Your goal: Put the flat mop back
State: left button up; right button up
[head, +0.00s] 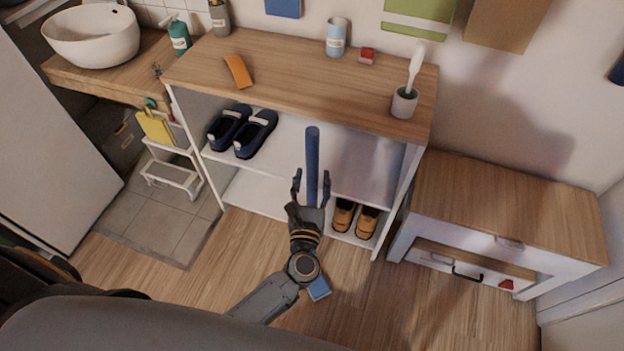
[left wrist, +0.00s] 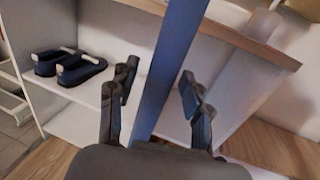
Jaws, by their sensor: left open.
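The flat mop's blue handle (head: 312,150) stands up in front of the shoe shelf. A light blue flat piece (head: 319,288), which looks like the mop's head, shows on the floor beside my left arm. My left gripper (head: 311,185) is open, with one finger on each side of the handle. In the left wrist view the handle (left wrist: 175,60) runs between the two spread fingers (left wrist: 158,92), with gaps showing on both sides. The lower handle is hidden by my gripper and arm. My right gripper is not in view.
The wooden-topped shelf (head: 300,70) holds dark blue shoes (head: 255,133) and brown shoes (head: 367,222). A low drawer bench (head: 510,205) is at right, a small white step stool (head: 172,160) at left. Open floor lies in front.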

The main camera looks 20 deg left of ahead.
pick_arm(q)
jog(key=shift+r, duration=0.1)
jog(key=b+v, duration=0.1)
jog(key=v, duration=1.1)
jog(key=shift+b, duration=0.4)
